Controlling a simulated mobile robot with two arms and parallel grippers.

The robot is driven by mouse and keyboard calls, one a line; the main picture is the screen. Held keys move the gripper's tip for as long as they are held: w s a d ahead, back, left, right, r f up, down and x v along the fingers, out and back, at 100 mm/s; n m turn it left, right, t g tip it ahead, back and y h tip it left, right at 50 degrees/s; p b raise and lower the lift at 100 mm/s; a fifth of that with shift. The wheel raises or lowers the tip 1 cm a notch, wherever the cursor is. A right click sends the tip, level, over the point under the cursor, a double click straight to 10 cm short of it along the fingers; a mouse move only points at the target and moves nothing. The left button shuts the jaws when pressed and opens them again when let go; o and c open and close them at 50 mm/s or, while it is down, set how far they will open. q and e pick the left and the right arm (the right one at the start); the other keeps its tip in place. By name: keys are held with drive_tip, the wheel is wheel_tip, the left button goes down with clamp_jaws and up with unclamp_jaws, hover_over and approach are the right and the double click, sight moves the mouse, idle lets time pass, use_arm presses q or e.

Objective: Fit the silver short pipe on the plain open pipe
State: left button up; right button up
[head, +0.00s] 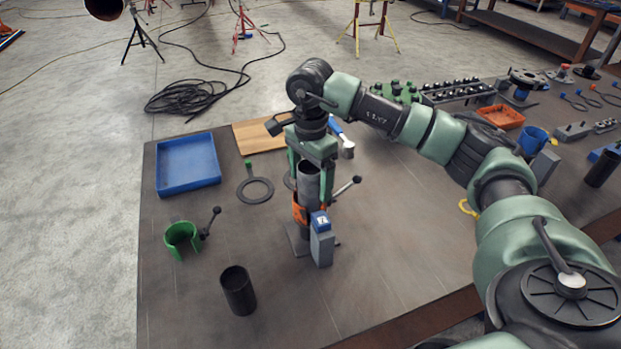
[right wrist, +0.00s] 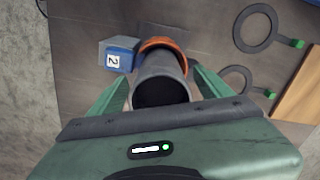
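The silver short pipe (head: 308,180) is upright between the fingers of my right gripper (head: 310,188), which looks shut on it. In the right wrist view its open dark mouth (right wrist: 161,92) faces the camera, with a green finger on each side. Its lower end is at an orange collar (head: 299,213) on a stand with a blue block marked 2 (head: 320,221). I cannot tell whether it is seated there or just above. A plain dark open pipe (head: 238,291) stands upright near the front of the table, apart from the gripper. My left gripper is out of view.
A green open clamp (head: 182,238) with a lever stands at the left. A blue tray (head: 188,165), a wooden board (head: 258,136) and a flat ring (head: 256,190) lie behind. More fittings and an orange bin (head: 501,116) fill the right. The front middle is clear.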

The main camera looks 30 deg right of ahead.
drive_tip(key=shift+r, duration=0.45)
wheel_tip(320, 180, up, 7)
drive_tip(key=shift+r+b, duration=0.1)
drive_tip(key=shift+b, duration=0.7)
wheel_tip(320, 180, up, 9)
drive_tip(key=p, duration=0.7)
drive_tip(key=shift+f, duration=0.2)
drive_tip(key=shift+d, duration=0.1)
